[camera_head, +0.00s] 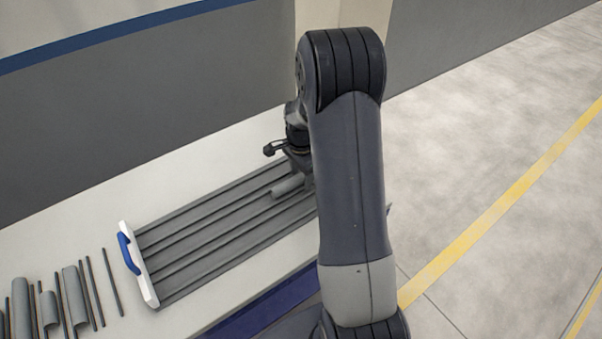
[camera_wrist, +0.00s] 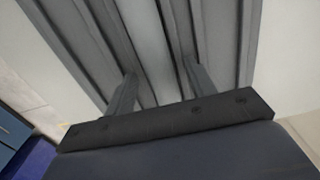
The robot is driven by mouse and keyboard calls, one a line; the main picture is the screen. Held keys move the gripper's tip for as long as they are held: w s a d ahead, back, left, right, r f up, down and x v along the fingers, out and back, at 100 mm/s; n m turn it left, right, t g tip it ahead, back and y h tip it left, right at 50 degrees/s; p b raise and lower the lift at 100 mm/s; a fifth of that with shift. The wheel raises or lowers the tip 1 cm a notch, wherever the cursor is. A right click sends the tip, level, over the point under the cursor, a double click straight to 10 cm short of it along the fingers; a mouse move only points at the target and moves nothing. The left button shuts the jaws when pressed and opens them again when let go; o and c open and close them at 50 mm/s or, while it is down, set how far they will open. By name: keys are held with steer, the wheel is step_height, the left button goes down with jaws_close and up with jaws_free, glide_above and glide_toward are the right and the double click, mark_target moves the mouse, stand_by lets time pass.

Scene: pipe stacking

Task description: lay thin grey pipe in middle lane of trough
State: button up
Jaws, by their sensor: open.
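The grey ribbed trough (camera_head: 200,237) lies on the pale table, with a white end plate and blue handle at its near left end. A short length of grey pipe (camera_head: 288,186) shows in the trough beneath my gripper (camera_head: 297,170). My arm hides the rest of it. In the wrist view my gripper (camera_wrist: 160,75) is open over the trough (camera_wrist: 222,25), its fingers on either side of a lighter grey strip that looks like the pipe (camera_wrist: 146,38). The fingers look apart from it. I cannot tell for certain which lane it lies in.
Several loose pipes, thick grey (camera_head: 75,296) and thin dark (camera_head: 112,283), lie at the table's left end. A grey wall (camera_head: 130,110) stands behind the table. Bare table (camera_head: 90,215) shows behind the trough, and open floor (camera_head: 480,140) lies to the right.

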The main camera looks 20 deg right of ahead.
mark_target(301, 175)
step_height(301, 175, up, 11)
steer(key=shift+p, duration=0.35)
steer(key=shift+f, duration=0.15)
step_height(301, 175, down, 11)
steer(key=shift+r+b, duration=0.2)
steer(key=shift+b, duration=0.2)
step_height(301, 175, up, 5)
steer(key=p, duration=0.3)
steer(key=shift+f+p, duration=0.2)
steer(key=shift+p, duration=0.1)
steer(key=shift+r+p, duration=0.45)
steer(key=shift+r, duration=0.3)
